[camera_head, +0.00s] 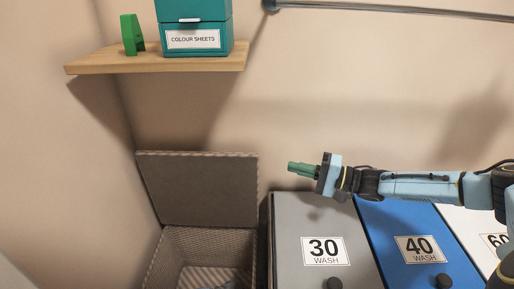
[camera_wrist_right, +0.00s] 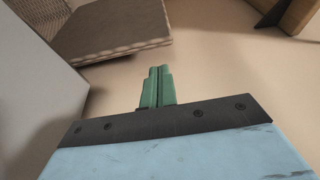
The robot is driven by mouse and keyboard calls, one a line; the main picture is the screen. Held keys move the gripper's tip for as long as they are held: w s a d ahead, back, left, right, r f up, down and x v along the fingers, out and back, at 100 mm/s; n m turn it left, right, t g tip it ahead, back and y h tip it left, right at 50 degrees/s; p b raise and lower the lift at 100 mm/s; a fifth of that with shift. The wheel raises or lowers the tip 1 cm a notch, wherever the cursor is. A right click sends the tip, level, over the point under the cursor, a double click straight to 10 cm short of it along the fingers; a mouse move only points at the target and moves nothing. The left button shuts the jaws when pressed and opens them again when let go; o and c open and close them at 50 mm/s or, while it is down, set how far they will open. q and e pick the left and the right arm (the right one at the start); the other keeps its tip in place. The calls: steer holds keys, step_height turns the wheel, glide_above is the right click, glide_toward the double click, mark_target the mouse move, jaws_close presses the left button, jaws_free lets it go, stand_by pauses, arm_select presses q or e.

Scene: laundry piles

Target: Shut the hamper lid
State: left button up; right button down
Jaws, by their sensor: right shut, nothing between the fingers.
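The woven hamper (camera_head: 163,263) stands at the lower left in the head view, with some cloth visible inside. Its grey-brown lid (camera_head: 196,189) is raised and stands upright at the back, near the wall. The lid also shows in the right wrist view (camera_wrist_right: 113,28), at the upper left. My right gripper (camera_head: 290,168) has green fingers and is to the right of the lid, apart from it, above the grey bin. The fingers are shut and empty, as the right wrist view also shows (camera_wrist_right: 157,72). My left gripper is not in view.
A grey bin (camera_head: 290,231) marked 30 WASH stands just right of the hamper. A blue bin (camera_head: 397,226) marked 40 WASH and a white bin (camera_head: 462,222) follow. Above the hamper, a wooden shelf (camera_head: 110,63) holds a teal box (camera_head: 195,40) and a green object (camera_head: 131,34).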

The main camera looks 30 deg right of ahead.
steer(key=shift+m, duration=0.3)
steer(key=x, duration=0.2)
steer(key=b+x, duration=0.1)
steer(key=x, duration=0.2)
steer(key=d+b+x, duration=0.1)
steer(key=x, duration=0.2)
steer(key=shift+w+a+r, duration=0.1)
steer(key=shift+w, duration=0.35)
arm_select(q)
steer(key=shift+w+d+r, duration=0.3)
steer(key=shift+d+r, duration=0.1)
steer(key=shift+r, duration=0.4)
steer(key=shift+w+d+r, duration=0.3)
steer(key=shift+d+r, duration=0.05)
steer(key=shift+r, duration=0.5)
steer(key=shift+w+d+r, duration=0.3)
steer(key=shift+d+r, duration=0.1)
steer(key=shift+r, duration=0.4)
arm_select(e)
steer(key=shift+w+a, duration=0.35)
steer(key=shift+w, duration=0.15)
steer(key=shift+a, duration=0.1)
